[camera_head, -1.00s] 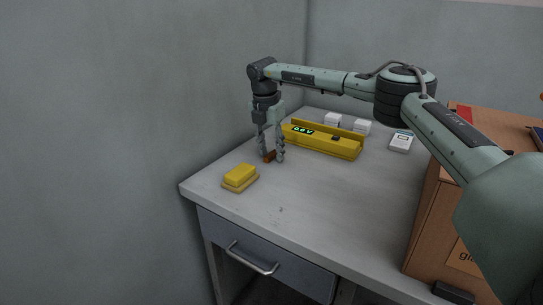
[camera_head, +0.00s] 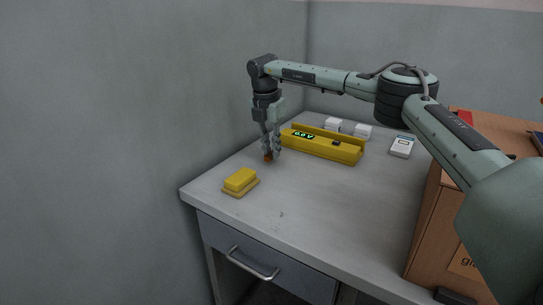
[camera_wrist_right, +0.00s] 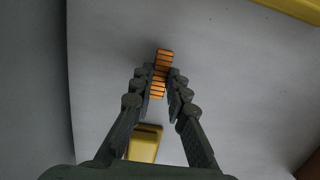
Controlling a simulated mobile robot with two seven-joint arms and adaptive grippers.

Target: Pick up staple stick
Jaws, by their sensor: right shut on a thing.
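The staple stick (camera_wrist_right: 164,58) is a small copper-orange bar with dark cross lines. In the right wrist view it lies lengthwise between the fingertips, its far end sticking out past them. In the head view only a small brown end of the staple stick (camera_head: 268,159) shows under the fingers. My right gripper (camera_head: 270,153) points straight down at the grey desktop and is shut on the staple stick. The fingers of the right gripper (camera_wrist_right: 160,85) sit on both sides of the stick. I cannot tell whether the stick touches the desktop. My left gripper is not in view.
A long yellow device (camera_head: 325,147) with a lit display is right of the gripper. White boxes (camera_head: 362,131) and a white meter (camera_head: 401,146) stand behind. A brown cabinet (camera_head: 428,225) is at right. The desk's front middle is clear.

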